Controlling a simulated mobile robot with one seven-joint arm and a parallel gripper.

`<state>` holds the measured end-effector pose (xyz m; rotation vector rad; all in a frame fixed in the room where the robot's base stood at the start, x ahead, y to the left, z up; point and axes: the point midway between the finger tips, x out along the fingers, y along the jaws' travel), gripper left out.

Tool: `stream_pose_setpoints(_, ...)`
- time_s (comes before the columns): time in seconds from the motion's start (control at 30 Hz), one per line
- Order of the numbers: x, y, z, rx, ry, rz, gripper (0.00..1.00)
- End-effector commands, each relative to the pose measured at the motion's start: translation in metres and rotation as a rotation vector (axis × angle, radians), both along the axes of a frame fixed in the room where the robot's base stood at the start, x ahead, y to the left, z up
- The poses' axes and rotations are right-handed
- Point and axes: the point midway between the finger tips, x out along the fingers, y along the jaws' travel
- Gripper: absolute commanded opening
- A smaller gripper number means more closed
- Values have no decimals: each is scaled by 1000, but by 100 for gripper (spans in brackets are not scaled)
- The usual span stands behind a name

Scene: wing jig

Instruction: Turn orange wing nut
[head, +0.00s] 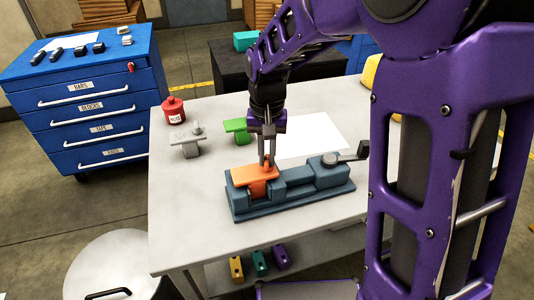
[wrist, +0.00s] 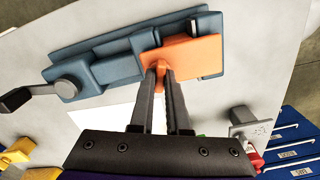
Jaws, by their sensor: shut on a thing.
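The orange wing nut piece (head: 255,174) sits at the left end of a blue-grey jig (head: 300,190) on the table. It has a flat orange plate, which also shows in the wrist view (wrist: 198,56). My gripper (head: 267,163) comes down on it from above. In the wrist view my gripper's fingertips (wrist: 162,70) are close together on a small upright orange part beside the plate. The fingers hide most of that upright part.
A grey piece (head: 186,142), a green piece (head: 237,127) and a red container (head: 174,109) stand on the table (head: 180,220) behind the jig. A dark lever (head: 350,155) sticks out at the jig's right end. A blue drawer cabinet (head: 90,105) stands at the left.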

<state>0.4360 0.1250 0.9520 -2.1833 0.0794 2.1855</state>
Motion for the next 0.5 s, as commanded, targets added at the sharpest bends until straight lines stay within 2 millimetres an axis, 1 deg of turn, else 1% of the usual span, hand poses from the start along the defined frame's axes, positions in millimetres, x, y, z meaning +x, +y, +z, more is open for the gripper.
stream_pose_setpoints(0.5,1,1,2,0,-3,-490,0)
